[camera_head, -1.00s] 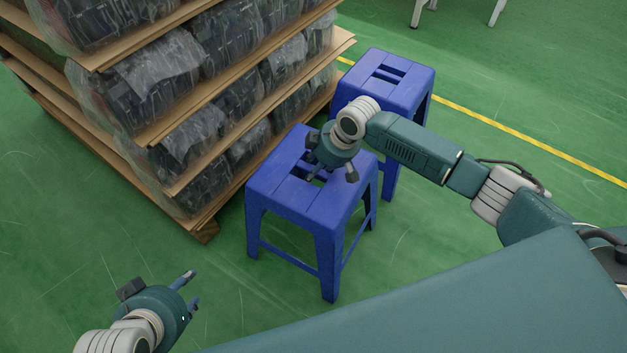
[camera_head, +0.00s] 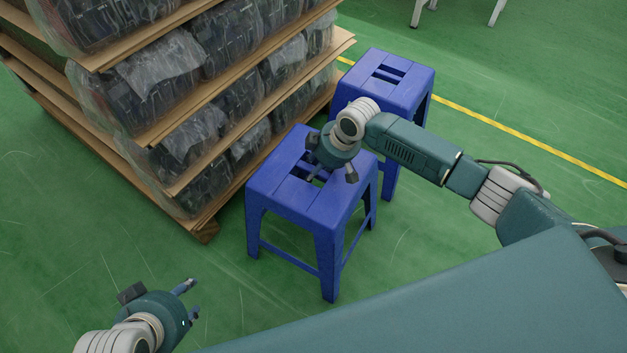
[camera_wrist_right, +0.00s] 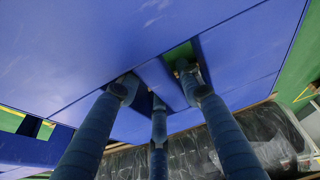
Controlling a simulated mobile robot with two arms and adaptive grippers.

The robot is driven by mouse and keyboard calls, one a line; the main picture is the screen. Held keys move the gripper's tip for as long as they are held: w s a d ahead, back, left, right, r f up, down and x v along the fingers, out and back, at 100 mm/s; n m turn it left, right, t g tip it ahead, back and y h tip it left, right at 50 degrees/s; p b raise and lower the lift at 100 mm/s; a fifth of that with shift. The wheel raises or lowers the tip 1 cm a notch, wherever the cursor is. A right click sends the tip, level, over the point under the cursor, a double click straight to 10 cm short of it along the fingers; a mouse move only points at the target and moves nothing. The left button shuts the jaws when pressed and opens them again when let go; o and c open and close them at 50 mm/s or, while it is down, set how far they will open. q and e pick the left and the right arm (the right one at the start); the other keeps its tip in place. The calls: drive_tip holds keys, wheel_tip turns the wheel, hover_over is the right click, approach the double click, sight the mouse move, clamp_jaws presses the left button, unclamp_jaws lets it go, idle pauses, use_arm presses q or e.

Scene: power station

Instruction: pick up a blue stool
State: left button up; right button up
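The near blue stool (camera_head: 295,195) stands upright on the floor at the centre of the head view, with slots in its seat. A second blue stool (camera_head: 405,88) stands just behind it, partly hidden by my right arm. My right gripper (camera_head: 331,168) is above the near stool's seat, fingers spread and pointing down at the slots. In the right wrist view, its fingers (camera_wrist_right: 158,92) reach the slot area of the blue seat (camera_wrist_right: 90,50). Whether the fingertips touch the seat is unclear. My left gripper (camera_head: 172,300) is low at the left, open and empty, away from both stools.
A pallet rack (camera_head: 200,232) with layers of plastic-wrapped dark goods (camera_head: 165,85) stands close to the left of the stools. A yellow floor line (camera_head: 525,140) runs behind them. Light table legs (camera_head: 497,12) show at the top. Green floor is clear in front of the near stool.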

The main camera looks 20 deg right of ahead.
idle(0.7)
clamp_jaws()
drive_tip(key=shift+w+r, duration=0.1)
drive_tip(key=shift+w, duration=0.05)
